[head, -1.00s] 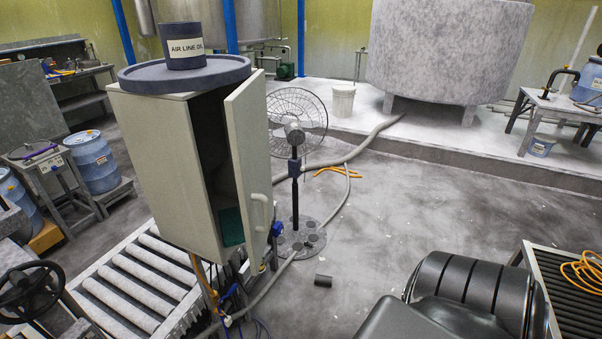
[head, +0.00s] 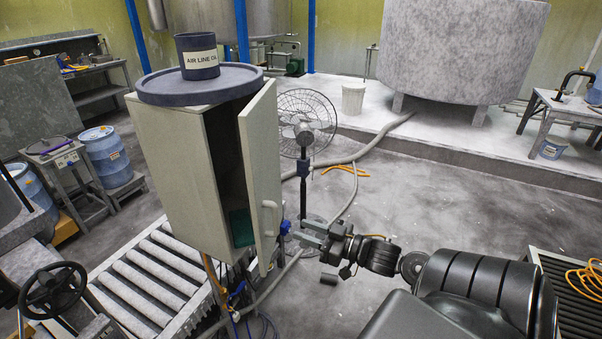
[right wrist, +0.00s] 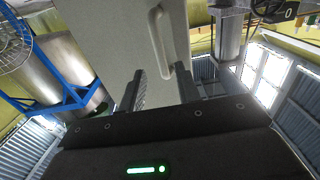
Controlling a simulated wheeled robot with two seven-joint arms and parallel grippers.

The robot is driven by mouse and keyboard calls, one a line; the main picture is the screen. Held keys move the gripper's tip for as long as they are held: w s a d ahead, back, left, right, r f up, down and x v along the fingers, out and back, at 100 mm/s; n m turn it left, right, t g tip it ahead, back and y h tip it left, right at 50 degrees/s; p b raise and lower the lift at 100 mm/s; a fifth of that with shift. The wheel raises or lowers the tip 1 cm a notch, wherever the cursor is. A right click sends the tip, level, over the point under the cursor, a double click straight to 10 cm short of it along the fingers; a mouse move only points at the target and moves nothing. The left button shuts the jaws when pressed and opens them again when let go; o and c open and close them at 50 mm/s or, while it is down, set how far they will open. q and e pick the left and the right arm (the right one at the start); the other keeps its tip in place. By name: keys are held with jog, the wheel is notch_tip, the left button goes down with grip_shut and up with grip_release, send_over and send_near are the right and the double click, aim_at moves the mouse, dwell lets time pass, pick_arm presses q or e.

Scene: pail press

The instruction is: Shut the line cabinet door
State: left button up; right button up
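The line cabinet (head: 170,165) is a pale grey-beige box. Its door (head: 261,160) stands ajar, swung out on the right side, and a dark gap shows the inside. A pale bar handle (head: 269,217) sits low on the door's outer face. My right gripper (head: 304,232) is just right of the handle, apart from it. In the right wrist view the two fingers (right wrist: 161,85) are spread with nothing between them, and the handle (right wrist: 160,40) lies ahead of them on the door panel (right wrist: 110,45). My left gripper is in neither view.
A dark round tray (head: 148,95) with an "AIR LINE OIL" tin (head: 197,55) sits on the cabinet top. A green item (head: 241,227) is inside, low down. A roller conveyor (head: 150,280) runs below. A fan (head: 305,125) stands behind the door, with a grey hose nearby.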

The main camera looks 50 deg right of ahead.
jog(key=b+x, duration=0.4)
jog(key=x, duration=0.4)
jog(key=shift+f, duration=0.2)
jog(key=shift+r+p, duration=0.1)
jog(key=shift+p, duration=0.2)
jog(key=shift+c, duration=1.2)
grip_shut()
jog(key=shift+w+r, duration=0.1)
